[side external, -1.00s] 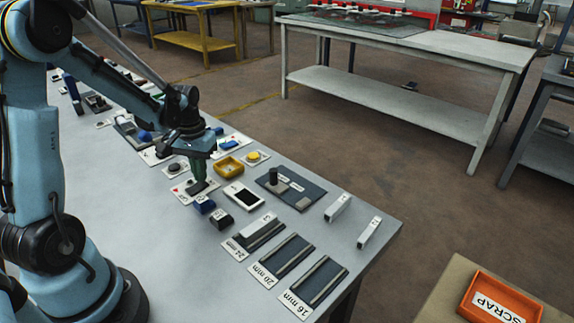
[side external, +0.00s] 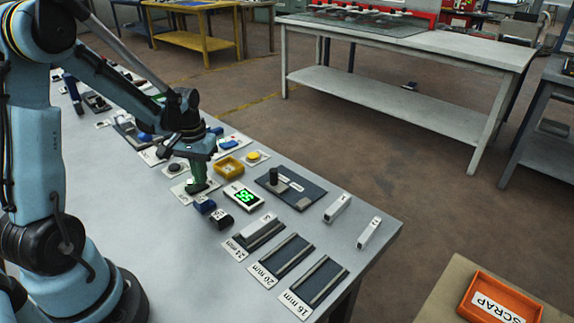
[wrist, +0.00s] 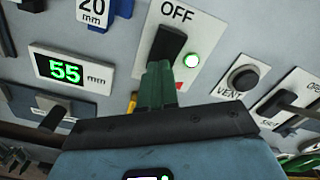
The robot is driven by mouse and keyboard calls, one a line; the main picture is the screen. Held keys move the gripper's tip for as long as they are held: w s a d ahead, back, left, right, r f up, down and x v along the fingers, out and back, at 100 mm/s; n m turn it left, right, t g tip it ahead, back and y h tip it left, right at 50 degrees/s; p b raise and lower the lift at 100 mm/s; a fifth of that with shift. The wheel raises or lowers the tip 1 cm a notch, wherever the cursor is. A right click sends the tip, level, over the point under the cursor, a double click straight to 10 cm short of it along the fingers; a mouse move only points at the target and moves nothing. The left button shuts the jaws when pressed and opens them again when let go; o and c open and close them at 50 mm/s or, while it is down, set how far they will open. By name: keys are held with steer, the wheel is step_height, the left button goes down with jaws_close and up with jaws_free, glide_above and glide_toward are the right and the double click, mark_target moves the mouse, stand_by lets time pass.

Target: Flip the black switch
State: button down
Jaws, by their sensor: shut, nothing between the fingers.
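The black switch (wrist: 168,50) stands on a white plate (wrist: 203,30) marked OFF in the wrist view. In the side view my gripper (side external: 196,184) is down at the switch plate (side external: 180,192) and hides much of the switch. A display (wrist: 65,70) reads 55 mm in green; it also shows in the side view (side external: 243,197).
A blue block (side external: 204,204) and a dark block (side external: 220,218) sit close to the switch plate. A yellow tray (side external: 229,167) and a VENT button (wrist: 243,78) are nearby. Slotted gauges (side external: 287,257) lie towards the bench's near edge.

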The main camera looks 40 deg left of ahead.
step_height(320, 180, up, 7)
steer(key=shift+f, duration=0.2)
stand_by(0.6)
steer(key=s+d+r+m+t, duration=0.1)
steer(key=d+r+m+t, duration=0.1)
steer(key=d, duration=0.7)
steer(key=s+d+r+m+t, duration=0.2)
steer(key=d+r+m+t, duration=0.1)
steer(key=d, duration=0.6)
steer(key=shift+r+m+t, duration=0.3)
steer(key=shift+m+t, duration=0.2)
steer(key=shift+t, duration=0.6)
